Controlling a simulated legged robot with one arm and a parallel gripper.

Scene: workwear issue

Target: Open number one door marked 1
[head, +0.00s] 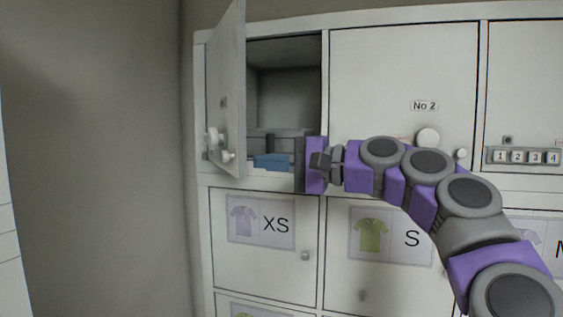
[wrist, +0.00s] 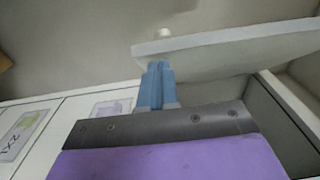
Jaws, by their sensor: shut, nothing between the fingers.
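The leftmost door (head: 228,95) in the top row of the locker stands wide open, swung out to the left on its left side. White knobs (head: 213,139) show on its outer face; its number cannot be read from here. Behind it is an open grey compartment (head: 285,90). My gripper (head: 272,161) is at the lower front of this opening, its blue fingers shut and empty, apart from the door in the head view. In the wrist view the blue fingertips (wrist: 157,68) are together, with the pale open door (wrist: 235,45) beyond them.
To the right is a closed door marked No 2 (head: 375,80) with a round knob. Further right is a door with a 1 2 3 4 code lock (head: 527,157). Below are closed doors labelled XS (head: 265,260) and S (head: 380,270). A wall stands left.

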